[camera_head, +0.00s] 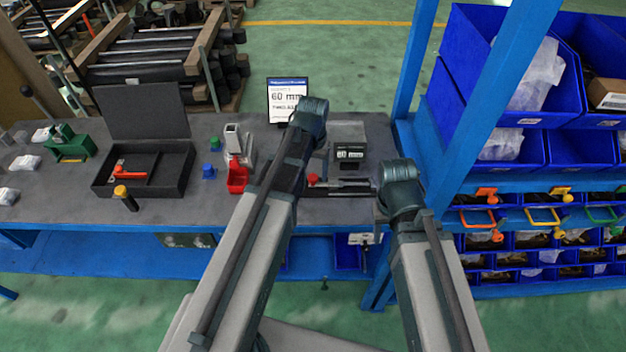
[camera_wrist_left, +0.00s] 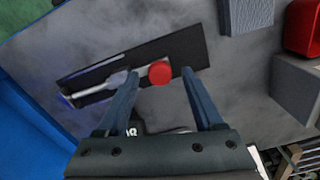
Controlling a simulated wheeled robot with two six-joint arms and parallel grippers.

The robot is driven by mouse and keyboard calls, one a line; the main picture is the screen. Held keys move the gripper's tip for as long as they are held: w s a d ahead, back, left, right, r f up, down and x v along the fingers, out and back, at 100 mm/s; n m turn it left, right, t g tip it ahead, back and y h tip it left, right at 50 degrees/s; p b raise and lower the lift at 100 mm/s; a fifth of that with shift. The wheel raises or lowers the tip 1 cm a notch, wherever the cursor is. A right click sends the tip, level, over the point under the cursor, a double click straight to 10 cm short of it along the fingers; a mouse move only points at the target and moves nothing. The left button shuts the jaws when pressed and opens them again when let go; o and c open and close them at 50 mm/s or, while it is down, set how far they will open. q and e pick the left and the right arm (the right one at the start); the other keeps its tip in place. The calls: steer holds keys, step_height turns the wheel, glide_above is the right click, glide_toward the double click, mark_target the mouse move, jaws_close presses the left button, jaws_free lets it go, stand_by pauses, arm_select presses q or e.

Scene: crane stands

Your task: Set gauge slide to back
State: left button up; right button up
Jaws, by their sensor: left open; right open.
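The gauge slide, with a red knob (camera_head: 313,179) and a pale metal bar (camera_head: 350,183), lies on a dark plate on the workbench. In the left wrist view the red knob (camera_wrist_left: 160,72) sits at the near end of the bar (camera_wrist_left: 105,86) on the dark plate (camera_wrist_left: 180,50). My left gripper (camera_wrist_left: 160,74) is open, with one finger on each side of the knob in the picture. I cannot tell whether they touch it. In the head view its fingers are hidden by my left arm. My right arm shows at lower right; its gripper is not visible.
A 60 mm display block (camera_head: 350,153) stands just behind the slide, and a 60 mm sign (camera_head: 288,98) behind my left arm. An open black case (camera_head: 170,180) is further left. Blue shelving (camera_head: 470,180) stands to the right.

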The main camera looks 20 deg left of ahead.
arm_select(q)
steer(key=shift+f, duration=0.2)
jaws_close()
stand_by(0.3)
stand_by(1.1)
